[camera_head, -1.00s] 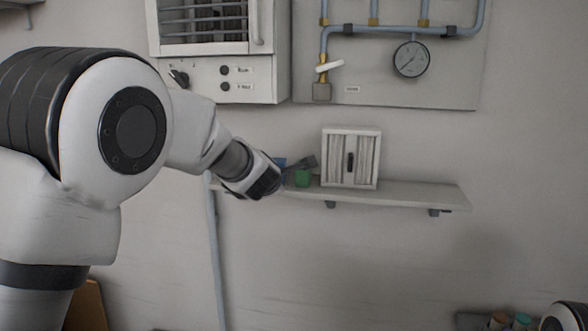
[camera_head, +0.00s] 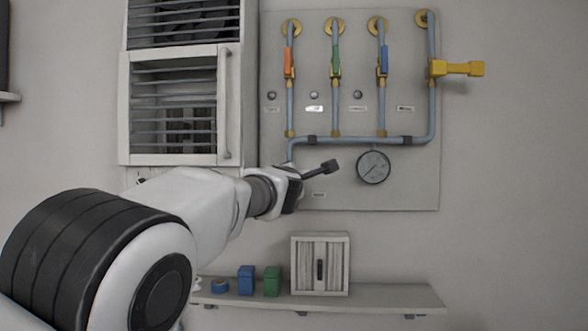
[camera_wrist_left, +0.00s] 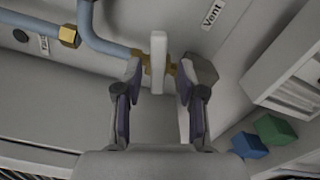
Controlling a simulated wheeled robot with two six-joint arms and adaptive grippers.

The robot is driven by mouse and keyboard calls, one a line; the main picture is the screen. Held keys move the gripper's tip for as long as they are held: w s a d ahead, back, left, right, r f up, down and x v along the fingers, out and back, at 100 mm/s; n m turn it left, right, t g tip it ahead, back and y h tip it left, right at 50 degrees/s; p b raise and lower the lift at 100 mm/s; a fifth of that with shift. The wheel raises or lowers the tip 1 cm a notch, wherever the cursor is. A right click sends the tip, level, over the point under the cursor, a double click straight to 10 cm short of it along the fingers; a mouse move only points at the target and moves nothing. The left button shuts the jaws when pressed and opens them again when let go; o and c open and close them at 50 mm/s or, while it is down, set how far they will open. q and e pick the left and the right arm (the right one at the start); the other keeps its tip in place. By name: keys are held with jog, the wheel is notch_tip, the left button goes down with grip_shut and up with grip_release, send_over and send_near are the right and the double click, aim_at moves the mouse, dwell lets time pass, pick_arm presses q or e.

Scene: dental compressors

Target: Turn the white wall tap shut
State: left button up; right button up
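The white wall tap's lever (camera_wrist_left: 158,60) shows in the left wrist view, standing upright in the picture in front of a brass fitting (camera_wrist_left: 171,68) on the blue pipe. My left gripper (camera_wrist_left: 158,88) is open, with one finger on each side of the lever. The lever's lower end reaches between the fingertips, and I see gaps beside it. In the head view my left gripper (camera_head: 318,171) is at the lower left of the pipe panel (camera_head: 410,185), and the tap is hidden behind it. My right gripper is not in view.
A pressure gauge (camera_head: 373,167) is just right of the gripper. Red (camera_head: 289,63), green (camera_head: 336,62) and blue (camera_head: 383,60) handles and a yellow handle (camera_head: 457,69) are higher up. Below, a shelf (camera_head: 395,297) holds a small cabinet (camera_head: 320,264) and blue and green boxes.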

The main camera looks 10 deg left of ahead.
pick_arm(q)
jog(key=shift+d+r, duration=0.2)
jog(key=shift+r, duration=0.05)
jog(key=shift+w+a+f, duration=0.1)
grip_shut()
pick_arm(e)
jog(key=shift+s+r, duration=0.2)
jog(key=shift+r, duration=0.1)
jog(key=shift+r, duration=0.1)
pick_arm(q)
jog(key=m+p, duration=0.1)
jog(key=m, duration=0.3)
jog(key=shift+f, duration=0.2)
grip_release()
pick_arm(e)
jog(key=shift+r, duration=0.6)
